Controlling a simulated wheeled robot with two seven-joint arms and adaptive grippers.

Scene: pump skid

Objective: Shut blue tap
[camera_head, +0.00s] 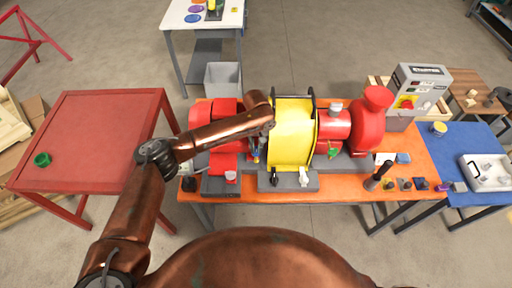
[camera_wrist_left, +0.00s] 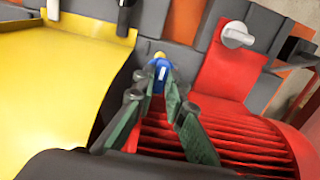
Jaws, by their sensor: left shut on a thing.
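The blue tap (camera_wrist_left: 159,70), with a small yellow part on top, stands between the yellow guard and the red finned motor in the left wrist view. My left gripper (camera_wrist_left: 161,84) has its two green-padded fingers on either side of the blue tap and is shut on it. In the head view my left gripper (camera_head: 257,150) reaches down just left of the yellow guard, and the tap is small and largely hidden there. The exact angle of the tap's handle is hard to tell. My right gripper is not in view.
The yellow guard (camera_head: 292,135) stands close beside the left gripper, with the red motor (camera_head: 222,162) on the other side. A black handle (camera_head: 274,178), a white handle (camera_head: 304,178) and a green tap (camera_head: 333,152) are nearby. The red table (camera_head: 95,140) is mostly clear.

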